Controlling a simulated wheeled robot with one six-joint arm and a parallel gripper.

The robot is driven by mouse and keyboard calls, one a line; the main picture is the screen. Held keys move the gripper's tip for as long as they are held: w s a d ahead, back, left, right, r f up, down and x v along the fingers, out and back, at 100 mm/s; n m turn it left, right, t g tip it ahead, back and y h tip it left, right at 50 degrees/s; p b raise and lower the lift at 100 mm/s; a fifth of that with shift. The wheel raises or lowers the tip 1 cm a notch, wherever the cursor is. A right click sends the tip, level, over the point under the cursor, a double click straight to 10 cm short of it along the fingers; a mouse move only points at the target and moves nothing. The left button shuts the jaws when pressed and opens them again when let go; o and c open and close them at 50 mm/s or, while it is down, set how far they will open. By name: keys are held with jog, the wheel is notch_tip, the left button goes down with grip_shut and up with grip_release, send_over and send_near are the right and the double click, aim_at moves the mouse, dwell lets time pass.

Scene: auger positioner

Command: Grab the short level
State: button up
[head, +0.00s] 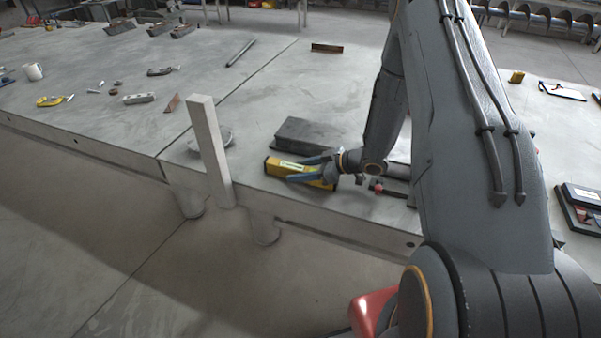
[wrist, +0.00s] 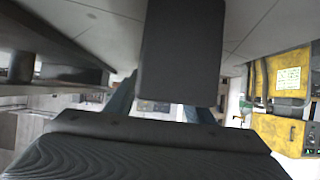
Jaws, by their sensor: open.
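The short level looks to be the yellow, box-shaped tool with a pale label (head: 283,168), lying near the front edge of the grey table in the head view. My gripper (head: 308,168) is open at its right part. One blue-grey finger shows along its far upper side and the other across its near side. Whether either finger touches it, I cannot tell. In the wrist view my two bluish fingers (wrist: 163,105) show, partly hidden by a dark block-like shape (wrist: 180,60). I cannot clearly make out the level there.
A dark grey block (head: 305,133) lies just behind the level. A pale upright post (head: 209,150) stands at the table edge to the left, before a round disc (head: 222,138). A small red-and-dark item (head: 377,187) lies right of my gripper. The wrist view shows a yellow labelled object (wrist: 270,85).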

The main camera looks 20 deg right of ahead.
grip_shut()
jog(key=shift+r, duration=0.15)
